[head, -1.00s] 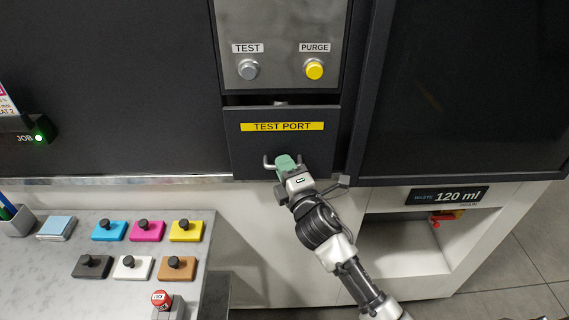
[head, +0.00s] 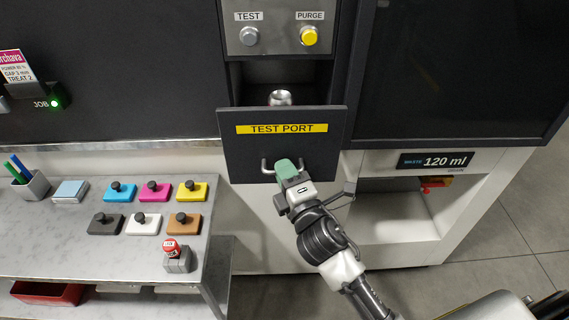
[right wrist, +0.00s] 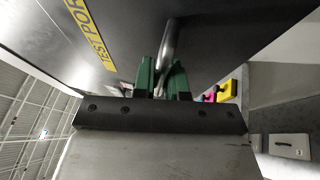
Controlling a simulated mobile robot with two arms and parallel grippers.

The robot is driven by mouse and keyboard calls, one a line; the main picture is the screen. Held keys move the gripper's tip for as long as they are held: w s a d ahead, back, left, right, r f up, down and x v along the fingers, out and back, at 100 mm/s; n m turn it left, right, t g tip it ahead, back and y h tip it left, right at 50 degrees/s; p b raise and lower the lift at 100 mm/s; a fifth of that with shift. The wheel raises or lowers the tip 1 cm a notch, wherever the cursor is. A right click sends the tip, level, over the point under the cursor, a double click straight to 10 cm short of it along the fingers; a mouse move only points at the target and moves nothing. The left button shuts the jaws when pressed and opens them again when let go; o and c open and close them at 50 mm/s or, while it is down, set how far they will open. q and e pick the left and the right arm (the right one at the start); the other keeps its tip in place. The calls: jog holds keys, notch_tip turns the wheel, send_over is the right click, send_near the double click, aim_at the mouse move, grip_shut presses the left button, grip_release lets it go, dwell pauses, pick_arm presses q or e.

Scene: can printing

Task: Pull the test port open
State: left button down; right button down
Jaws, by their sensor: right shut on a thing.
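The test port (head: 284,150) is a dark drawer front with a yellow TEST PORT label, in the middle of the head view. It stands out from the machine, with a gap open behind its top edge. A silver can (head: 280,98) shows in that gap. My right gripper (head: 285,170) is at the drawer's metal handle (head: 265,165). In the right wrist view its green fingers (right wrist: 160,82) are shut on the handle bar (right wrist: 169,42). Part of the handle is hidden behind the gripper. My left gripper is not in view.
A silver TEST button (head: 250,36) and a yellow PURGE button (head: 309,36) sit above the port. At left, a grey table (head: 60,240) holds several coloured pads with knobs, and a red-topped button (head: 172,249). An open waste bay (head: 395,215) is at right.

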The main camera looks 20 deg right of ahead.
jog(key=shift+s+a, duration=0.1)
jog(key=shift+s, duration=0.25)
jog(key=c, duration=1.2)
grip_release()
jog(key=shift+f, duration=0.1)
jog(key=b+v, duration=0.4)
jog(key=v, duration=0.6)
jog(key=shift+s, duration=0.35)
jog(key=shift+f, duration=0.1)
